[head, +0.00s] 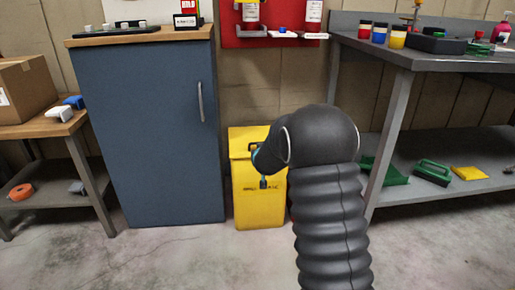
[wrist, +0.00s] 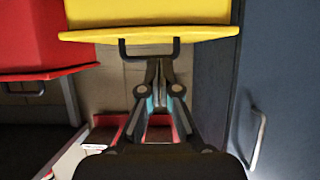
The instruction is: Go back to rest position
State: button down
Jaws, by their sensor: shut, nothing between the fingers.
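My gripper (wrist: 160,66) is shut and empty in the wrist view. Its fingertips overlap the black handle (wrist: 123,48) of a yellow bin (wrist: 150,36) there; I cannot tell whether they touch it. In the head view my dark arm stands in front of the yellow bin (head: 258,210) and hides its right part. Small teal parts of my gripper show at the bin's front, but the fingers are mostly hidden.
A blue cabinet (head: 145,130) stands left of the bin. A metal workbench (head: 380,52) with a lower shelf stands right. A wooden table (head: 35,128) is far left. A red bin-like thing (wrist: 45,40) shows in the wrist view. The floor in front is clear.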

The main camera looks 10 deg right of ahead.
jog(key=s+a+f+g+y, duration=0.1)
jog(key=s+f+g, duration=0.3)
jog(key=s+f, duration=0.3)
jog(key=s+a+g, duration=0.2)
jog(key=s+g, duration=0.1)
jog(key=s, duration=0.5)
jog(key=s+r+p, duration=0.2)
jog(key=s+r, duration=0.6)
jog(key=s, duration=0.4)
jog(key=s+a+r+p, duration=0.1)
jog(key=s+r+p, duration=0.2)
jog(key=s+r, duration=0.5)
jog(key=s+r+n+p, duration=0.1)
jog(key=s+r, duration=0.7)
jog(key=s, duration=0.8)
jog(key=shift+a+r+p, duration=0.3)
jog(key=shift+a+p, duration=0.1)
jog(key=shift+p, duration=0.3)
